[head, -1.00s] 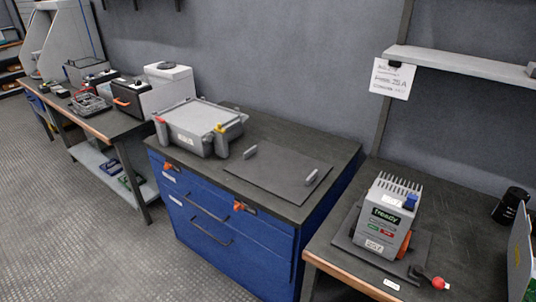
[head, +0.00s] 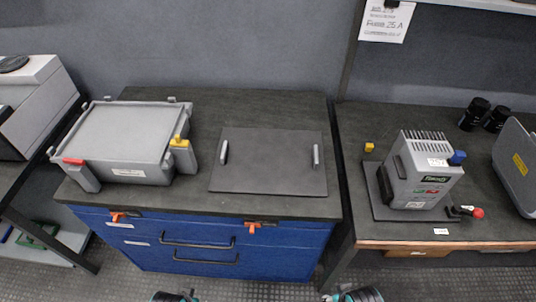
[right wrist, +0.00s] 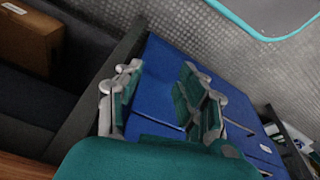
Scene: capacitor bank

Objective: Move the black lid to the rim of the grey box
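The black lid (head: 268,172) lies flat on the dark top of the blue cabinet, with one upright grey handle near its left edge and one near its right edge. The grey box (head: 125,140) stands to its left on the same top, apart from the lid. My left gripper (head: 175,296) shows only partly at the bottom edge of the head view, in front of the cabinet and away from the lid. My right gripper (head: 352,295) is also low in front of the cabinet. In the right wrist view my right gripper (right wrist: 160,98) has its fingers apart with nothing between them.
The blue cabinet (head: 200,245) has drawer handles and orange latches on its front. A grey device (head: 425,170) stands on the bench to the right, near black cylinders (head: 475,113). The cabinet top behind the lid is clear.

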